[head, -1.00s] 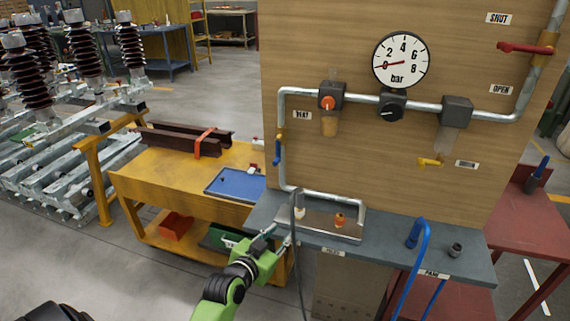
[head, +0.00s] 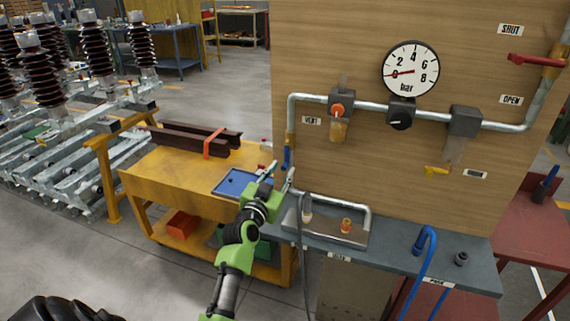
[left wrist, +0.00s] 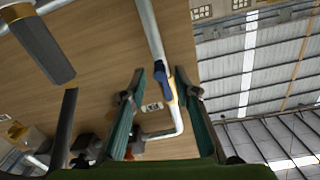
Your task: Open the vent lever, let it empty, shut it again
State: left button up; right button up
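The vent lever, a blue handle (head: 287,157), hangs down along the left vertical pipe of the wooden panel, below and left of the VENT label (head: 311,120). The blue handle (left wrist: 164,86) also shows in the left wrist view, between the finger lines. My left gripper (head: 279,174) is open and empty, its fingertips just below and beside the handle; contact cannot be told. Its spread fingers show in the left wrist view (left wrist: 160,72). The pressure gauge (head: 411,70) has its needle near 0. My right gripper is out of view.
A metal tray (head: 325,237) stands on the grey bench below the pipe, close to my left arm. A red lever (head: 535,60) sits at the upper right and a yellow lever (head: 437,170) lower right. A yellow cart (head: 150,180) stands left.

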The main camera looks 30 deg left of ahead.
aim_at(286, 156)
pick_arm(q)
jog(key=shift+x, duration=1.75)
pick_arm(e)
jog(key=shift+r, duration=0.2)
pick_arm(q)
grip_shut()
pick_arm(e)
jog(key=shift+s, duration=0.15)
pick_arm(q)
jog(key=shift+d, duration=0.1)
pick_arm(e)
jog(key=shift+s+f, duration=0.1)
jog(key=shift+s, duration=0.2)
pick_arm(q)
jog(key=shift+n, duration=0.3)
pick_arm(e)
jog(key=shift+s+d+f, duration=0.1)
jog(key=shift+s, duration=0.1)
